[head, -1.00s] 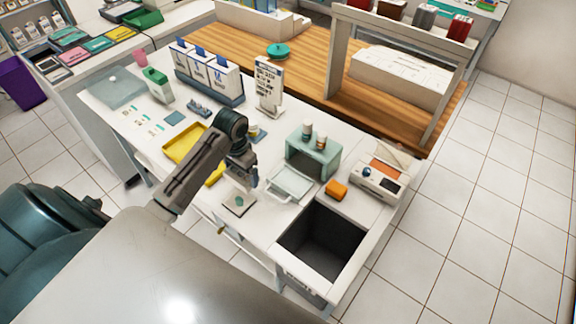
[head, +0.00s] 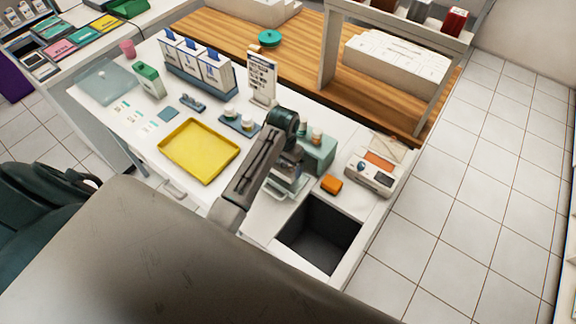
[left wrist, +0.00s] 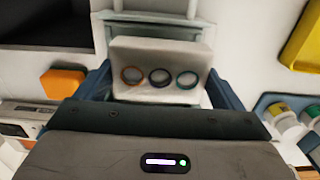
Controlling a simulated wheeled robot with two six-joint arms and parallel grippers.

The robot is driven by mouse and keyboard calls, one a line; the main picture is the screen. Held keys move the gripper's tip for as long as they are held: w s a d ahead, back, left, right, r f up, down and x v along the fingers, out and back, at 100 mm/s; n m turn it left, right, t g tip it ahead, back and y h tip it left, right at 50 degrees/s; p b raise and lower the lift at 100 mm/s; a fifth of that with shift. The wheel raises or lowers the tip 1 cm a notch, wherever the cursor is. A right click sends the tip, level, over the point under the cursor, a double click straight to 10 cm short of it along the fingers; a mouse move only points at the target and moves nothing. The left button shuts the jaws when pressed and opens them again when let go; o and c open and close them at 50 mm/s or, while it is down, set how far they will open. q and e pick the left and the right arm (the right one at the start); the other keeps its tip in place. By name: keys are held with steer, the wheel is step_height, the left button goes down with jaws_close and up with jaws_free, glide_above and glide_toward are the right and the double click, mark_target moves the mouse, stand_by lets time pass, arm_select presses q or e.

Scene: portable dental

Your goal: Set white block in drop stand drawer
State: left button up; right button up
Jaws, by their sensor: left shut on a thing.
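The white block (left wrist: 160,68), with an orange, a dark and a teal ring on its face, sits between the blue fingers of my left gripper (left wrist: 160,88) in the left wrist view. The gripper is shut on it. In the head view my left gripper (head: 284,178) is just in front of the pale green drop stand (head: 320,154). The stand's pulled-out drawer is largely hidden by my arm there; its pale frame (left wrist: 150,18) shows past the block in the left wrist view. I cannot tell whether the block touches the drawer. My right gripper is not in view.
An orange block (head: 332,184) and a device with an orange panel (head: 372,172) stand right of the stand. A dark open bin (head: 318,238) is in front. A yellow tray (head: 199,151) and small bottles on a blue base (head: 238,122) lie to the left.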

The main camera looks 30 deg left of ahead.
mark_target(288, 167)
arm_select(q)
steer(key=shift+w+d, duration=0.1)
steer(key=shift+d, duration=0.25)
steer(key=f, duration=0.1)
steer(key=p, duration=0.1)
steer(key=f+p, duration=0.1)
steer(key=shift+w+d+f, duration=0.15)
steer(key=shift+d+f, duration=0.1)
steer(key=shift+f, duration=0.6)
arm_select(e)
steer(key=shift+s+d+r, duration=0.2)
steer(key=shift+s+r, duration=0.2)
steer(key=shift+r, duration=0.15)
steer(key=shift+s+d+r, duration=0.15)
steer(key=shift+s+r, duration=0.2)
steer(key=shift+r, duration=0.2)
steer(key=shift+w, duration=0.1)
arm_select(q)
steer(key=o, duration=0.9)
steer(key=shift+f, duration=0.1)
steer(key=shift+c, duration=0.2)
step_height(288, 167, up, 11)
steer(key=b, duration=0.3)
steer(key=shift+r, duration=0.65)
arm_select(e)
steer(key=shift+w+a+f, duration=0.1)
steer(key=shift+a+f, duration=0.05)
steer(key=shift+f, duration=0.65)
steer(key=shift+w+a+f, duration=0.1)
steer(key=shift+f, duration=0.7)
